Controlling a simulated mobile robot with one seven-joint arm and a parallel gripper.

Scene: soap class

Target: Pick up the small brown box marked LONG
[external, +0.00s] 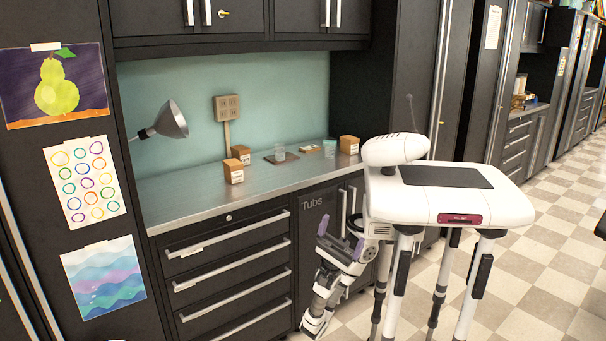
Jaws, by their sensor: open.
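Three small brown boxes with pale labels stand on the metal counter. One box (234,172) is near the front, a second box (241,154) is just behind it, and a third box (349,145) is at the right end. The label writing is too small to read, so I cannot tell which is marked LONG. My gripper (341,236) is in front of the cabinet, below the counter top. Its purple fingers are apart and point upward, with nothing between them. It is clear of all the boxes.
A clear glass (279,153) stands on a dark flat tray (270,160) in the middle of the counter (190,192). A pale flat item (310,149) and a small greenish object (329,148) lie farther right. The front left of the counter is bare. A lamp (171,120) overhangs it.

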